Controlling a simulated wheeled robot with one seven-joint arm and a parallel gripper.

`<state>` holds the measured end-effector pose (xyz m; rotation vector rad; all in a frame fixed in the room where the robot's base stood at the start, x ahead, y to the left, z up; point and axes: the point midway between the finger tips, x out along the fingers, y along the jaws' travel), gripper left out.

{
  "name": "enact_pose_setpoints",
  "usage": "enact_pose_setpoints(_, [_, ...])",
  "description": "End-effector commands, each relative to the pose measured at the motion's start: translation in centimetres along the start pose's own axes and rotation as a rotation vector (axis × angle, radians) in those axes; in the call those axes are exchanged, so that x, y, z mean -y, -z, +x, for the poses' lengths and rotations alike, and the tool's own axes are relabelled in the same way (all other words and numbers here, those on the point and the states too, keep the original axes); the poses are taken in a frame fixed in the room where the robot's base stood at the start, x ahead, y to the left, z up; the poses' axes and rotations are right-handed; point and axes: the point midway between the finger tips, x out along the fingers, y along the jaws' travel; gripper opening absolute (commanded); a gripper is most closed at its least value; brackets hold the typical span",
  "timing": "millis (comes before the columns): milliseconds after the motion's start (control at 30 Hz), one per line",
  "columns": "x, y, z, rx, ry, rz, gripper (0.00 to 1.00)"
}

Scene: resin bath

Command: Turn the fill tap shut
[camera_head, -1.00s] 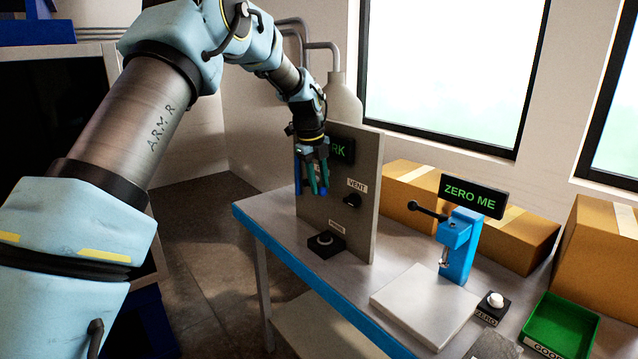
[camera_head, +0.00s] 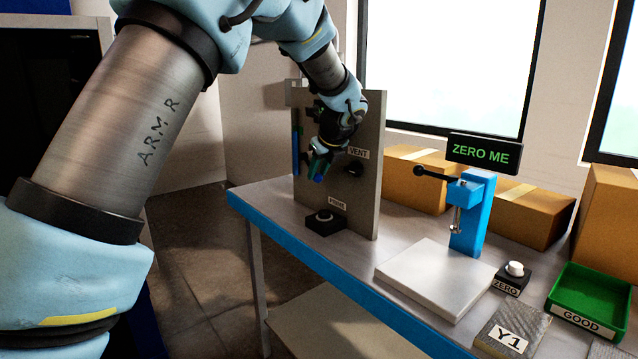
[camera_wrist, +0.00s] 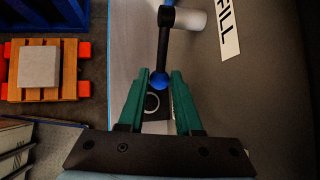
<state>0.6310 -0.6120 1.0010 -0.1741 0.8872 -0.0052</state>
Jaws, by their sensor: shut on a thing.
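The fill tap's black lever (camera_wrist: 163,45) ends in a blue ball knob (camera_wrist: 158,80) in the wrist view. A white "FILL" label (camera_wrist: 229,30) is on the grey panel beside it. My gripper (camera_wrist: 160,77) has its green fingers shut on the blue knob. The lever runs away from the fingers to a dark hub next to a pale cylinder. In the head view my gripper (camera_head: 318,170) is in front of the upright panel (camera_head: 366,130), left of the "VENT" label. My wrist hides most of the tap there.
The black vent knob (camera_head: 354,168) is close right of my gripper. The "PRIME" button box (camera_head: 325,222) stands below. A blue-green upright strip (camera_head: 296,150) is at the panel's left edge. Farther right are a blue stand (camera_head: 480,215) and a green tray (camera_head: 590,290).

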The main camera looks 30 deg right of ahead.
Motion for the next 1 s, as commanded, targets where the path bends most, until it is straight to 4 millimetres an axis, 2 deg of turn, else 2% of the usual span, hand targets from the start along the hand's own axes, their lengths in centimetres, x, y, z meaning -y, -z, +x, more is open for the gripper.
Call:
enact_pose_setpoints(33, [-0.07,0.49,0.60,0.023,0.002,0.006,0.00])
enact_pose_setpoints(333, [-0.15,0.31,0.87,0.108,0.001,0.021,0.00])
enact_pose_setpoints(833, [-0.15,0.16,0.78,0.122,0.000,0.024,0.00])
enact_pose_setpoints(867, [-0.15,0.16,0.78,0.122,0.000,0.024,0.35])
enact_pose_setpoints(933, [-0.16,0.16,0.79,0.122,0.000,0.024,0.43])
enact_pose_setpoints(1000, [-0.16,0.18,0.80,0.122,-0.001,0.024,0.45])
